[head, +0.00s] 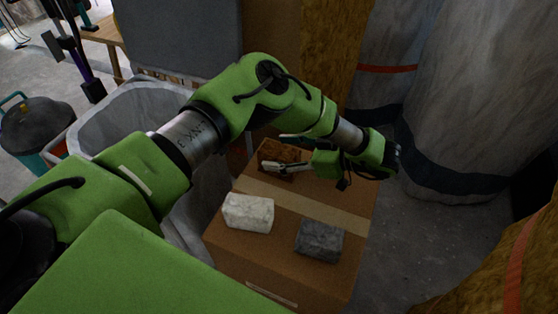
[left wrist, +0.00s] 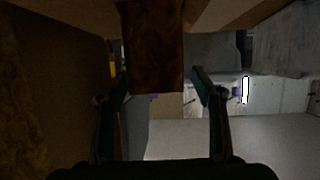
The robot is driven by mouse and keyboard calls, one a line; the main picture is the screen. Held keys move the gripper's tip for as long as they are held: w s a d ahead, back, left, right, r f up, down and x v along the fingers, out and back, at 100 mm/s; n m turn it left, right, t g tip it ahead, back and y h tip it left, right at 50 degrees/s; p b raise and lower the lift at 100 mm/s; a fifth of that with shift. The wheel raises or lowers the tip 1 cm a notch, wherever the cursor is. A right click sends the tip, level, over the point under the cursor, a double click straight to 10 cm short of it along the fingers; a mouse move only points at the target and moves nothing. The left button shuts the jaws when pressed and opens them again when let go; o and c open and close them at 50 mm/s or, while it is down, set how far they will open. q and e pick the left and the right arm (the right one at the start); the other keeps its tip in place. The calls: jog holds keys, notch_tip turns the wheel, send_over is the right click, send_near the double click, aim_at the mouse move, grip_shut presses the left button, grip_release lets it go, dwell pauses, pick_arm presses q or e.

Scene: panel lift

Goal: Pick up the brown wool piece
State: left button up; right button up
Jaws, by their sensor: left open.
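The brown wool piece (head: 279,154) lies at the far end of a cardboard box (head: 239,247), partly hidden by my left gripper (head: 272,163). In the left wrist view, the wool piece (left wrist: 153,45) reaches down between the tips of my open left gripper (left wrist: 160,84). Gaps show between the piece and both fingers, so it is not clamped. A white block (head: 248,212) and a dark grey block (head: 319,240) lie nearer on the same box. My right gripper is not in view.
A large pale open bag (head: 125,115) stands left of the box. A grey panel (head: 180,40) and a brown fibrous slab (head: 335,50) stand behind. Big grey-white sacks (head: 470,90) stand at the right, with bare floor (head: 430,235) between them and the box.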

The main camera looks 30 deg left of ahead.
aim_at(264, 151)
pick_arm(q)
jog(key=shift+a+f, duration=0.3)
jog(key=shift+a, duration=0.25)
jog(key=b+x, duration=0.1)
jog(key=x, duration=0.3)
jog(key=shift+w+a+f, duration=0.1)
jog(key=shift+a, duration=0.1)
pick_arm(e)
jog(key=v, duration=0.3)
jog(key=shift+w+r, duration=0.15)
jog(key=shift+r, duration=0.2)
pick_arm(q)
jog(key=shift+c, duration=0.3)
jog(key=c, duration=0.9)
